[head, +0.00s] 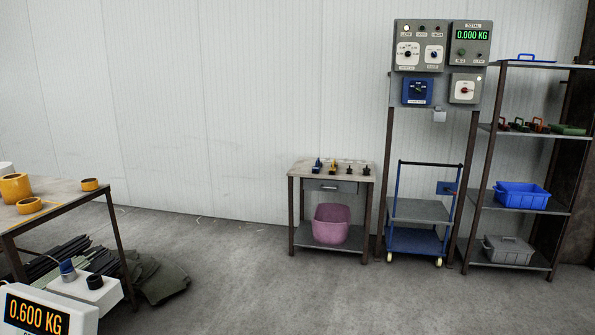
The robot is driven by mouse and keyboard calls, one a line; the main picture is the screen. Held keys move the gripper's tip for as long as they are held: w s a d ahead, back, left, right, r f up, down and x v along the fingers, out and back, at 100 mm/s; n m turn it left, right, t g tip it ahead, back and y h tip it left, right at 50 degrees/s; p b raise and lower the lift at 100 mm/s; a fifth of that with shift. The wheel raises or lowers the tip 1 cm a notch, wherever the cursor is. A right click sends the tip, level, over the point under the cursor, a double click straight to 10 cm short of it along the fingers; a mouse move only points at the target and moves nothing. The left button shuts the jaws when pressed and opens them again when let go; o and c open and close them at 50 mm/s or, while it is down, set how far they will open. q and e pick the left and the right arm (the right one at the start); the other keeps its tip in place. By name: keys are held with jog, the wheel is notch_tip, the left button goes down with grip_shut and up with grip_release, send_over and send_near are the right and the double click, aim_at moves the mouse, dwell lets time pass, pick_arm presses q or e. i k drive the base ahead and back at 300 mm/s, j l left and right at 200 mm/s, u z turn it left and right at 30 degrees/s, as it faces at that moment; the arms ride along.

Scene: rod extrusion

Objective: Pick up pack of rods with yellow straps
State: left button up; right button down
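Dark long rods or strips (48,262) lie in a pile on the floor under the table at the left. They are partly hidden by the table and by a white device in front. I cannot make out yellow straps on them, so I cannot tell whether the pack is among them. Neither of my grippers is in view.
The left table (75,200) bears yellow rolls (30,206). A white display device (45,312) reads 0.600 KG. Dark green cloth (160,278) lies on the floor. A small workbench (332,172), blue cart (415,241) and shelf rack (530,203) line the wall. The middle floor is clear.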

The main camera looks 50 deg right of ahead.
aim_at(332, 170)
jog(key=z, duration=1.7)
jog(key=i+z, duration=0.2)
jog(key=i, duration=3.75)
jog(key=i+u, duration=0.15)
jog(key=i, duration=0.4)
jog(key=i+l+u, duration=0.15)
jog(key=i, duration=0.4)
jog(key=i+l+u, duration=0.1)
jog(key=i, duration=0.4)
jog(key=i+u, duration=0.15)
jog(key=k+l, duration=0.05)
